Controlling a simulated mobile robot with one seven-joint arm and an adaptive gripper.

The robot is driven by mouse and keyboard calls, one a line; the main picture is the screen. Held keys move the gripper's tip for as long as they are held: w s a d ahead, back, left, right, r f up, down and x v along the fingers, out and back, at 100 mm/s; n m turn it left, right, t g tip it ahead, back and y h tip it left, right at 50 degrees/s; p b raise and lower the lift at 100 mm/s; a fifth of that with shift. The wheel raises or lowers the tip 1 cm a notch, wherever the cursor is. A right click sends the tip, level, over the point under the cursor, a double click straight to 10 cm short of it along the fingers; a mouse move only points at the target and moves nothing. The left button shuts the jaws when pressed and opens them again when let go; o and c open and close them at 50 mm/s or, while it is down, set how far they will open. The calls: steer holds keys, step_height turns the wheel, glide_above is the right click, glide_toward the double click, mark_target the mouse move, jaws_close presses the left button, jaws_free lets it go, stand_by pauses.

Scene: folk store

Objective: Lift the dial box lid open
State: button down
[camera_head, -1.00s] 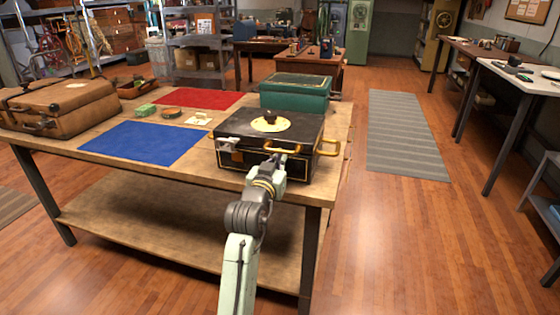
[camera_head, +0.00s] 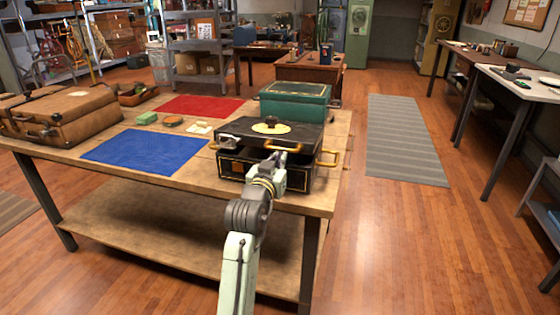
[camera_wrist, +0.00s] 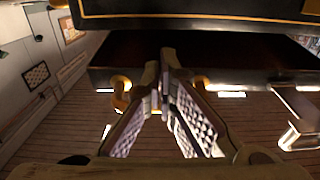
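The black dial box (camera_head: 262,176) with gold trim stands at the right front corner of the wooden table. Its lid (camera_head: 240,131), with a pale round dial (camera_head: 271,127) and dark knob on top, is tilted up at the front, leaving a dark gap above the body. A gold front handle (camera_head: 283,147) is on the lid. My gripper (camera_head: 277,160) is at the box front, just below this handle. In the wrist view my gripper's (camera_wrist: 163,62) fingertips are together beneath the lid's gold-lined edge (camera_wrist: 200,16). I see nothing clearly held between them.
A green box (camera_head: 294,101) stands close behind the dial box. A blue mat (camera_head: 146,150), a red mat (camera_head: 200,105), small items and brown suitcases (camera_head: 75,116) occupy the table's left. Gold side handles stick out at the right (camera_head: 328,158). The floor to the right is open.

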mark_target(282, 139)
steer(key=shift+r, duration=0.25)
steer(key=shift+w+r+p, duration=0.2)
steer(key=shift+r+p, duration=0.7)
steer(key=shift+r, duration=0.25)
steer(key=shift+w+d+r+p, duration=0.1)
steer(key=shift+r+p, duration=0.25)
steer(key=shift+r, duration=0.1)
steer(key=shift+w+d+r+p, duration=0.1)
steer(key=shift+w+r+p, duration=0.15)
steer(key=shift+r+p, duration=0.45)
steer(key=shift+r, duration=0.15)
steer(key=shift+w+d+r+p, duration=0.1)
steer(key=shift+w+r+p, duration=0.2)
steer(key=shift+r, duration=0.3)
steer(key=shift+w+d+r+p, duration=0.1)
steer(key=shift+w+r+p, duration=0.05)
steer(key=shift+r+p, duration=0.35)
steer(key=shift+r, duration=0.1)
